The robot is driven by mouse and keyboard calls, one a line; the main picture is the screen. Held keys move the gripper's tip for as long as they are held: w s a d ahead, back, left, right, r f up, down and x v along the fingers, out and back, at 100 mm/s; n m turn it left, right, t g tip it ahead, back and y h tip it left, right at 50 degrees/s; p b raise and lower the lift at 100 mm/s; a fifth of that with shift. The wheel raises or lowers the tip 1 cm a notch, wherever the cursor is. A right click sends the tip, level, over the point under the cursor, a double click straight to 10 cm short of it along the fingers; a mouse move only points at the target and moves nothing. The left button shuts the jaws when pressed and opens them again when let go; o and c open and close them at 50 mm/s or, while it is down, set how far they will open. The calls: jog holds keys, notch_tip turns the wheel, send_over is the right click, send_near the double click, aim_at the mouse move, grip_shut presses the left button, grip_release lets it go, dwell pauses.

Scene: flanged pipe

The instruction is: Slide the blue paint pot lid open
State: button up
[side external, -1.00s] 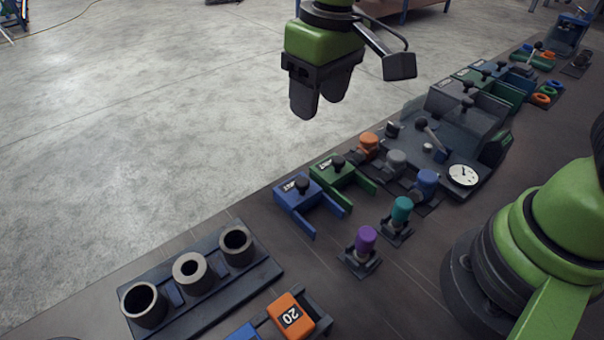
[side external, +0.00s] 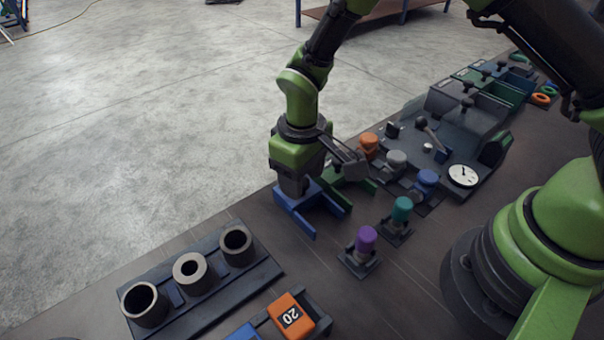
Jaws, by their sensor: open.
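The blue paint pot (side external: 322,205) with its sliding lid stands near the table's far edge, with two blue rails reaching toward the front right. My gripper (side external: 294,190) points down right over the blue lid, where the black knob showed before. My gripper hides the knob and most of the lid top. The jaws are open; whether they stand around the knob or touch it cannot be told. The green pot (side external: 357,179) stands just to the right, partly behind my gripper.
A dark rack with several grey pipe sleeves (side external: 190,269) lies to the left. Purple (side external: 366,239) and teal (side external: 401,209) capped pegs stand in front. An orange block (side external: 291,315) sits at the bottom. A gauge panel (side external: 463,175) stands to the right.

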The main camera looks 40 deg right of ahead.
jog(key=shift+f, duration=0.1)
grip_shut()
jog(key=shift+s, duration=2.55)
grip_release()
notch_tip(320, 180, up, 10)
